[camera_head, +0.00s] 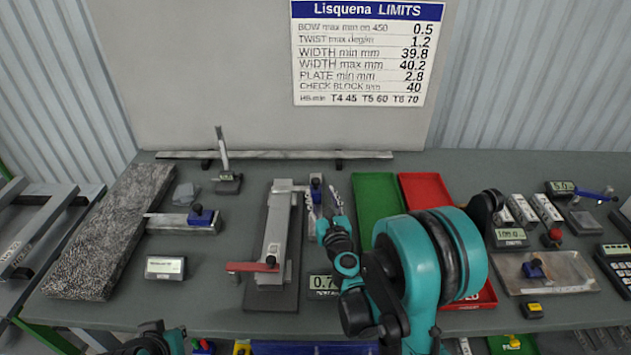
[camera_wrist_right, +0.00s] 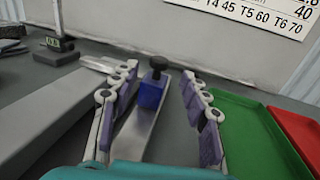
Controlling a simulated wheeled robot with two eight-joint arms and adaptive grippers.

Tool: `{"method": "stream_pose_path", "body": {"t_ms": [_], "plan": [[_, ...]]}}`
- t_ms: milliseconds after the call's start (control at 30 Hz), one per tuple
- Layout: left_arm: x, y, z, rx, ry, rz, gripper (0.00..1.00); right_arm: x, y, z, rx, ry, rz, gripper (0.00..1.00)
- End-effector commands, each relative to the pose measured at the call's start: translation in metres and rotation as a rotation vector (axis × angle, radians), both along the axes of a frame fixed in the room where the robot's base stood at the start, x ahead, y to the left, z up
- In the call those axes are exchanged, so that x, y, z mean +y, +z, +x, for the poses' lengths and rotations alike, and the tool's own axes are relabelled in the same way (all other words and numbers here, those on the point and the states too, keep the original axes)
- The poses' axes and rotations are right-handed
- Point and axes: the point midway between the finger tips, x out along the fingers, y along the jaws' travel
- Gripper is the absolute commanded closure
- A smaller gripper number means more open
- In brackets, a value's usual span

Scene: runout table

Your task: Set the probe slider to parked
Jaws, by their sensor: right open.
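A blue slider block (camera_head: 316,183) with a black knob sits on a narrow metal rail at the back of the table's middle. It also shows in the right wrist view (camera_wrist_right: 152,90), on its flat silver strip (camera_wrist_right: 137,130). My right gripper (camera_head: 324,199) is open, its fingers on either side of this block. In the wrist view a gap shows on both sides, so the fingers (camera_wrist_right: 159,74) do not grip it. No readable "parked" mark shows.
A grey fixture with a red lever (camera_head: 252,267) stands left of the rail. Green (camera_head: 378,196) and red (camera_head: 425,188) trays lie to the right. Another blue block (camera_head: 200,215) sits on a bar at left. A small display (camera_head: 322,284) stands in front.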

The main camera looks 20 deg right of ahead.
Motion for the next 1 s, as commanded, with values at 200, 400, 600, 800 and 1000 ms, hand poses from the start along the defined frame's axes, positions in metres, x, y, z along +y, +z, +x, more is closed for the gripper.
{"method": "stream_pose_path", "body": {"t_ms": [200, 400, 600, 800, 1000], "plan": [[0.000, -0.006, 0.000, 0.000, 0.000, 0.000, 1.00, -0.002, -0.001, 0.032, 0.000, 0.000, 0.003, 0.54], [0.000, -0.012, 0.000, 0.000, 0.000, 0.000, 1.00, -0.003, -0.001, 0.062, 0.000, 0.000, 0.000, 0.54], [0.000, -0.014, 0.000, 0.000, 0.000, 0.000, 1.00, -0.004, 0.000, 0.074, 0.001, 0.001, -0.001, 0.54], [0.000, -0.013, 0.000, 0.000, 0.000, 0.000, 1.00, -0.004, 0.001, 0.075, 0.001, 0.001, -0.001, 0.54], [0.000, -0.013, 0.000, 0.000, 0.000, 0.000, 1.00, -0.004, 0.001, 0.075, 0.001, 0.001, -0.001, 0.99]]}}
